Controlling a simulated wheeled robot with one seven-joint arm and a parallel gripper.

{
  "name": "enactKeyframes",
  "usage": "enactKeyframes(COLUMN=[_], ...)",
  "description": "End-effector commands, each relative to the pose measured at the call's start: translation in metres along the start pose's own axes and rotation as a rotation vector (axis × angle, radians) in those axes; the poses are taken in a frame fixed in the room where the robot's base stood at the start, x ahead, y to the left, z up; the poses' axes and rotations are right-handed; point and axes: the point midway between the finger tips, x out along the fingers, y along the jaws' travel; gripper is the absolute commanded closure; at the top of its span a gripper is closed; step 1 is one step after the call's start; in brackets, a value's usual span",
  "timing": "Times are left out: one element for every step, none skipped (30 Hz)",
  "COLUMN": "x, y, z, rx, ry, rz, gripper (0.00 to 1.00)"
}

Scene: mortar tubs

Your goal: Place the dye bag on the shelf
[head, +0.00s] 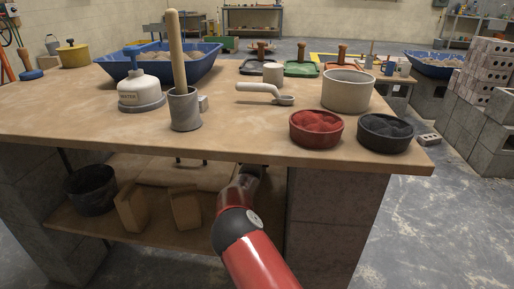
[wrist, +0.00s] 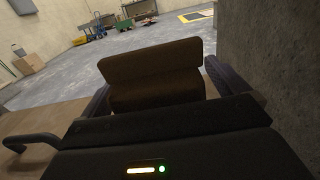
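A dark brown bag with a folded top, which I take to be the dye bag (wrist: 155,75), stands right in front of my gripper (wrist: 157,82) in the wrist view. The fingers lie close against its left and right sides, shut on it. Its base is hidden behind the gripper body. In the head view my arm reaches under the table to the lower shelf (head: 135,235); my fingertips and this bag are hidden there. Two similar brown bags, a left one (head: 131,208) and a right one (head: 185,208), stand on the shelf left of my arm.
A black bucket (head: 91,190) stands at the shelf's left end. A concrete block support (wrist: 270,65) rises close on the right. The tabletop (head: 235,128) above my arm carries red (head: 316,128) and dark (head: 386,133) bowls, a pot and tools.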

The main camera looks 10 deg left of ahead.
Motion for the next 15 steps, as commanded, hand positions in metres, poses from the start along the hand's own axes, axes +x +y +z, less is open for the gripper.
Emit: enactKeyframes(x=[0.000,0.000,0.000,0.000,0.000,0.000,0.000,0.000,-0.002,-0.004,-0.006,-0.010,-0.014,-0.018,-0.024], y=[0.000,0.000,0.000,0.000,0.000,0.000,0.000,0.000,0.000,0.000,0.000,0.000,0.000,0.000,0.000], z=[0.000,0.000,0.000,0.000,0.000,0.001,0.002,0.003,0.003,0.003,0.003,0.003,0.003,0.003,0.003], rx=[0.000,0.000,0.000,0.000,0.000,0.000,0.000,0.000,0.000,0.000,0.000,0.000,0.001,0.001,0.002], ry=[0.000,0.000,0.000,0.000,0.000,0.000,0.000,0.000,0.000,0.000,0.000,-0.001,0.000,0.000,0.001], rz=[0.000,0.000,0.000,0.000,0.000,0.000,0.000,0.000,0.000,-0.001,-0.002,-0.003,-0.003,-0.002,-0.002], gripper=[0.01,0.01,0.01,0.01,0.01,0.01,0.01,0.01,0.01,0.01,0.01,0.01,0.01,0.01,0.01])
